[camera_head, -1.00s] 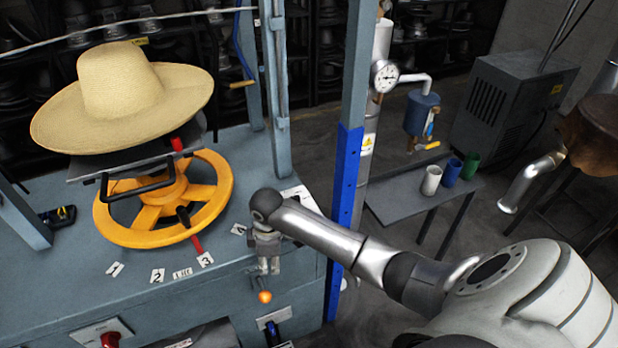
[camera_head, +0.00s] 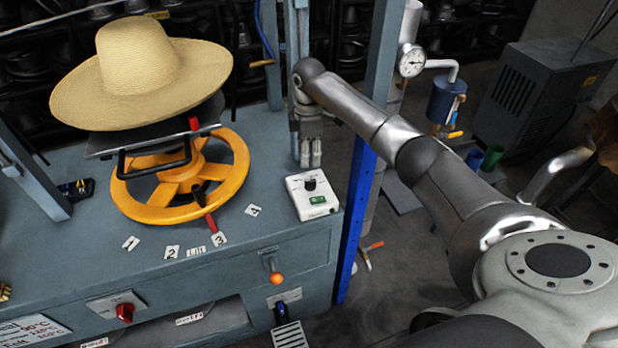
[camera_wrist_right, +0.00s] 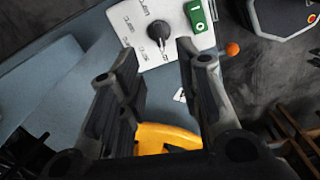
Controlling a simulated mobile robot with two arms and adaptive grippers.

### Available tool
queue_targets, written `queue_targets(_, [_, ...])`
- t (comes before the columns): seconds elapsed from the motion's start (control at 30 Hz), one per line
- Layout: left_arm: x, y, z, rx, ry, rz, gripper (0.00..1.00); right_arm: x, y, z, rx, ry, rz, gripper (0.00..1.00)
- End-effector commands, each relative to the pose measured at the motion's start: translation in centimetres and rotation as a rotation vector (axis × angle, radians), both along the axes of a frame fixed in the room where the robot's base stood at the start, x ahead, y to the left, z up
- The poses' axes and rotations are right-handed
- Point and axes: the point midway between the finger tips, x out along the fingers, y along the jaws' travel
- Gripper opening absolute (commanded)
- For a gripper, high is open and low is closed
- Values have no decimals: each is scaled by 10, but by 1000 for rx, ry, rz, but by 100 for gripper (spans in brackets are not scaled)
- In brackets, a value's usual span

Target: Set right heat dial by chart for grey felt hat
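A white control box (camera_head: 325,201) with a black dial knob (camera_head: 310,184) and a green switch (camera_head: 317,200) sits at the bench's right front corner. The knob also shows in the right wrist view (camera_wrist_right: 158,30), with printed marks around it too small to read. My right gripper (camera_head: 311,162) is behind and above the box, pointing down, apart from the knob. In the right wrist view its fingers (camera_wrist_right: 155,72) are spread and empty, with the knob beyond the gap. A card with temperature text (camera_head: 32,332) is cut off at lower left. No grey felt hat shows. My left gripper is out of view.
A straw hat (camera_head: 135,75) rests on the press above a yellow handwheel (camera_head: 180,185). Numbered cards (camera_head: 172,252) lie in front. A blue post (camera_head: 357,215) stands right of the box. A red knob (camera_head: 125,312) and orange-tipped lever (camera_head: 276,279) are on the front.

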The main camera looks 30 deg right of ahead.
Motion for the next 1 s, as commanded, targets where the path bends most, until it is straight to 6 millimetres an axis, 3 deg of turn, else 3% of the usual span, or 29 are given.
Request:
queue_targets(0.3, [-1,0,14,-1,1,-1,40,-1,1,-59,0,5,-1,32])
queue_targets(0.5, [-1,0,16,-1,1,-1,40,-1,1,-88,0,3,0,32])
queue_targets(0.97, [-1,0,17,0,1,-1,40,-1,1,-100,-1,0,0,32])
queue_targets(1.0, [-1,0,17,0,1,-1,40,-1,1,-100,-1,0,0,28])
